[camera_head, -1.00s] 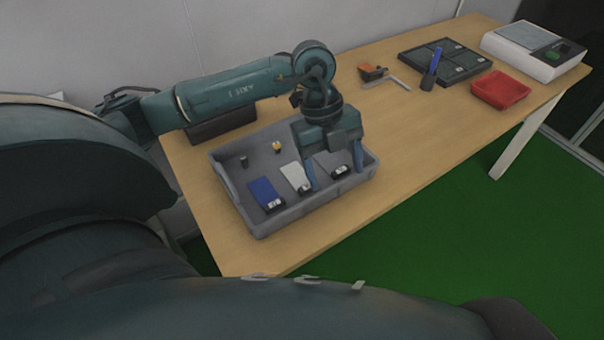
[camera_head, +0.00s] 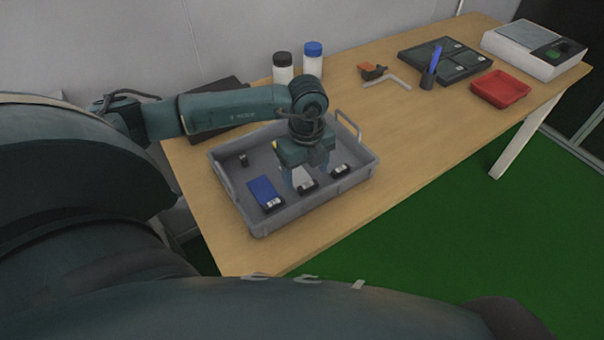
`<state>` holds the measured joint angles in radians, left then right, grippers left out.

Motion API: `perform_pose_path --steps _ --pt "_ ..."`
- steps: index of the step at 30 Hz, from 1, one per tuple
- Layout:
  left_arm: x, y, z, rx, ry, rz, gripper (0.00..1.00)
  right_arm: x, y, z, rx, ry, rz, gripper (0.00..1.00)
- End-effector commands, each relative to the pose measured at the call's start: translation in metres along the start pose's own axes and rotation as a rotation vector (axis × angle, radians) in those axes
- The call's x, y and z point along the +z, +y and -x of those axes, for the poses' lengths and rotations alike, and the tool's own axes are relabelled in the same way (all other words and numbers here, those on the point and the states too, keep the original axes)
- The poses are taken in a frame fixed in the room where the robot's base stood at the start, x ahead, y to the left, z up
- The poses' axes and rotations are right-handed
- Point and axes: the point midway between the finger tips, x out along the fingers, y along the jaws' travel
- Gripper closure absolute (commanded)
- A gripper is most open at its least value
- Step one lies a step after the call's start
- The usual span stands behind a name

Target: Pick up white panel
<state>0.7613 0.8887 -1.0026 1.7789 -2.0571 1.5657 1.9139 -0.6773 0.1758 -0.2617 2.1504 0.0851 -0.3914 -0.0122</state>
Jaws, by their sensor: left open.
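The white panel (camera_head: 303,177) lies in the grey tray (camera_head: 290,219), between a blue panel (camera_head: 263,190) and another panel whose dark end (camera_head: 340,171) shows. My left gripper (camera_head: 306,180) points down over the white panel, with its blue fingers apart, one on each side of it in the picture. The gripper hides the panel's upper part. I cannot tell how far the fingertips are above the tray floor. My right gripper is not in view.
A small dark cylinder (camera_head: 244,160) stands in the tray. Two bottles, black-capped (camera_head: 283,70) and blue-capped (camera_head: 312,62), stand behind it. A red bin (camera_head: 500,90), black tray (camera_head: 452,62) and white scale (camera_head: 535,52) are at the right. The table's front edge is clear.

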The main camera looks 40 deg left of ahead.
Motion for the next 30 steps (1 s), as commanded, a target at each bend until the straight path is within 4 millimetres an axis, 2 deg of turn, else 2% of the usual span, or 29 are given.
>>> perform_pose_path --steps 3,6,14,30 --pt "-0.001 0.001 -0.018 0.002 0.001 0.001 0.29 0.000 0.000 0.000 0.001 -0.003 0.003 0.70" --pt "-0.001 0.000 -0.025 0.000 0.001 0.001 0.29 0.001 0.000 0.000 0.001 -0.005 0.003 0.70" --pt "-0.001 0.000 -0.027 -0.001 0.000 0.000 0.30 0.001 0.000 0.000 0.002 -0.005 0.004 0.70" --pt "-0.001 0.000 -0.026 -0.001 0.000 0.001 0.74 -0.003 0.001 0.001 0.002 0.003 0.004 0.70"
